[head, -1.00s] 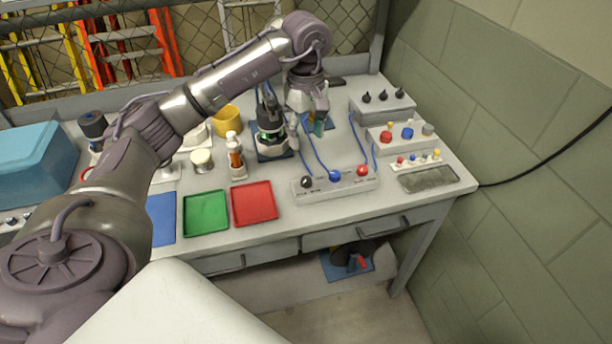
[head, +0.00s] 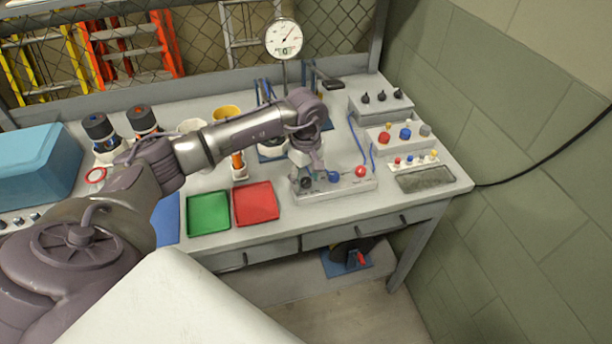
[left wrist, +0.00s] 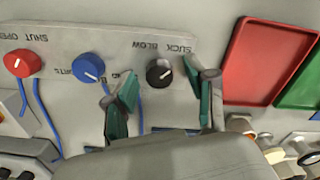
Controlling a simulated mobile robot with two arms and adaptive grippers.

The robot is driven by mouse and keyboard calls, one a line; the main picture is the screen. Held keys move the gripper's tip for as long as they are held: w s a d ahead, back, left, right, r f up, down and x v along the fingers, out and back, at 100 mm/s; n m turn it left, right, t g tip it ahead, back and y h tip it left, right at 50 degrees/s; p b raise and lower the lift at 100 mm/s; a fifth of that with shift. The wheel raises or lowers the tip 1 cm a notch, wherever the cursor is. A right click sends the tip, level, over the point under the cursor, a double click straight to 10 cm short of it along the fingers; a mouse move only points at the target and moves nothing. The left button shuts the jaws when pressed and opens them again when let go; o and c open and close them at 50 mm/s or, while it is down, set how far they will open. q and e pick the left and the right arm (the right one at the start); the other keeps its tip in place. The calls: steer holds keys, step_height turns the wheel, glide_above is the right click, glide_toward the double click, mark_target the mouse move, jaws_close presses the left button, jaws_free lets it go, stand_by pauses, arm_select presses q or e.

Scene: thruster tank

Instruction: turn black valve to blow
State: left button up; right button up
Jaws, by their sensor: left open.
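The black valve (left wrist: 159,72) is a round knob with a white mark, on a grey panel with SUCK and BLOW lettering that appears upside down in the left wrist view. The mark points roughly right in that view. My left gripper (left wrist: 161,84) is open, with its green-padded fingers apart on either side of the knob and not visibly closed on it. In the head view my left gripper (head: 311,171) is over the left end of the valve panel (head: 345,188) and partly hides the black valve. My right gripper does not show.
A blue knob (left wrist: 88,68) sits beside the left finger, and a red knob (left wrist: 22,63) lies farther along the panel. Red (head: 256,203) and green (head: 208,213) trays lie left of the panel. A dial gauge (head: 284,38) stands behind.

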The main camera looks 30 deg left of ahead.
arm_select(q)
jaws_close()
stand_by(0.4)
steer(key=n+b, duration=0.2)
steer(key=shift+f+n, duration=0.1)
steer(key=shift+n, duration=0.3)
steer(key=n+b, duration=0.2)
steer(key=n, duration=0.3)
steer(key=shift+n, duration=0.3)
steer(key=n+b, duration=0.1)
steer(key=n, duration=0.3)
steer(key=n+b, duration=0.1)
steer(key=n, duration=0.4)
steer(key=shift+n, duration=0.4)
